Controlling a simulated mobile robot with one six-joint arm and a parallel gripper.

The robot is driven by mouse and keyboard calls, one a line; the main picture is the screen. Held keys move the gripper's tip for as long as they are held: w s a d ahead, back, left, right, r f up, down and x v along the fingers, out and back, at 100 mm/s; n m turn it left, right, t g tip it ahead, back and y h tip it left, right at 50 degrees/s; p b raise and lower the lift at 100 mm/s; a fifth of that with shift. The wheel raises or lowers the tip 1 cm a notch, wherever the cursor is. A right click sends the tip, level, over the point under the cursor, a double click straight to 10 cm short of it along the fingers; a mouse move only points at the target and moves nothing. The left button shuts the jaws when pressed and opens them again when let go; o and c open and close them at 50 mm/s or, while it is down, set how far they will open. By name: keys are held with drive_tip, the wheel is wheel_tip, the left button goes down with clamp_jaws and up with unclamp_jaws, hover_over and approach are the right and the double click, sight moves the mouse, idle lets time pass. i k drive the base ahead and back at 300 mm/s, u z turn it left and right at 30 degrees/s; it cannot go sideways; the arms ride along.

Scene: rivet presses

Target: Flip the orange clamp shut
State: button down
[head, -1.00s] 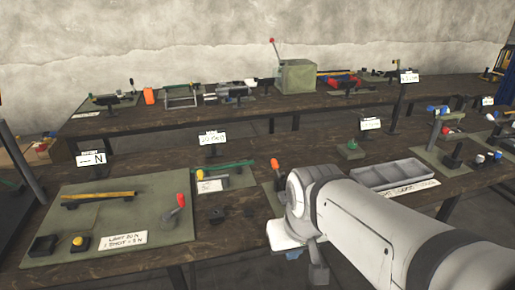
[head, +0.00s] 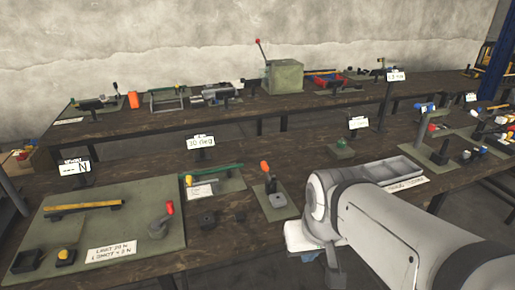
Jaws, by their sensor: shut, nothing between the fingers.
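The orange clamp (head: 271,184) stands on a small grey-green mat in the middle of the near bench. Its orange-tipped handle points up, tilted slightly left, and a pale grey block is at its foot. My gripper (head: 334,272) hangs below my white wrist at the bench's front edge, right of and nearer than the clamp. It is shut, empty and apart from the clamp. My arm hides part of the bench to the right of the clamp.
A red-handled clamp (head: 163,219) stands on the large left mat (head: 130,245). A small display (head: 201,142) reading about 30 deg stands behind. A grey tray (head: 392,173) lies beyond my arm. Small dark blocks (head: 208,219) sit left of the orange clamp.

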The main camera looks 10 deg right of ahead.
sight(265, 168)
drive_tip(key=i, duration=1)
